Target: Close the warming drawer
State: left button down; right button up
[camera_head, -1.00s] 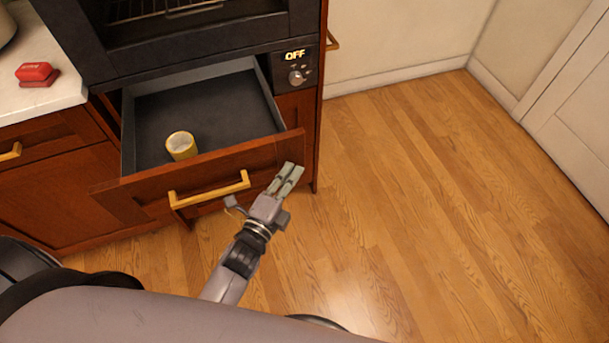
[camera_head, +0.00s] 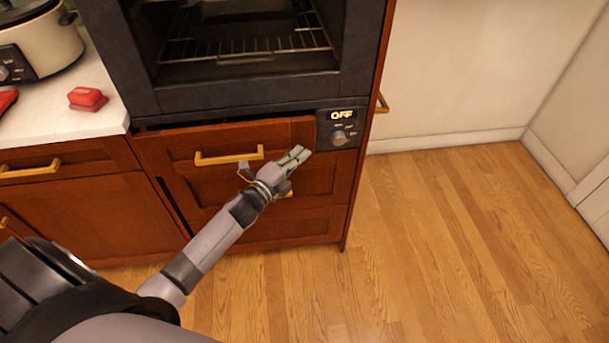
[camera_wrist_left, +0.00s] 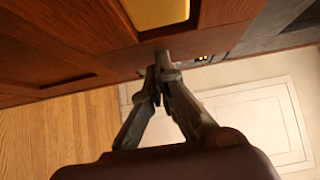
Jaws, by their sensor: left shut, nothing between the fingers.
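The warming drawer (camera_head: 215,139) is a dark red wood front with a brass bar handle (camera_head: 229,156), under the oven. It sits almost flush; a thin dark gap shows along its top edge, and its inside is hidden. My left gripper (camera_head: 296,154) is shut and empty at the right end of the drawer front, right of the handle. In the left wrist view, its closed fingertips (camera_wrist_left: 160,62) are at the wood front, with the handle (camera_wrist_left: 157,12) above. I cannot tell whether they touch the wood. My right gripper does not show.
The oven (camera_head: 240,50) stands open-fronted above, with a wire rack inside. A control panel (camera_head: 340,128) reading OFF is right of the drawer. A counter (camera_head: 60,118) at left holds a red object (camera_head: 88,98) and a cooker (camera_head: 38,45). The wood floor (camera_head: 430,250) at right is clear.

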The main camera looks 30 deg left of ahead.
pick_arm(q)
jog(key=w+a, duration=0.2)
jog(key=w, duration=0.1)
jog(key=shift+b, duration=0.4)
jog(key=shift+w+a+r, duration=0.1)
jog(key=shift+a+r, duration=0.05)
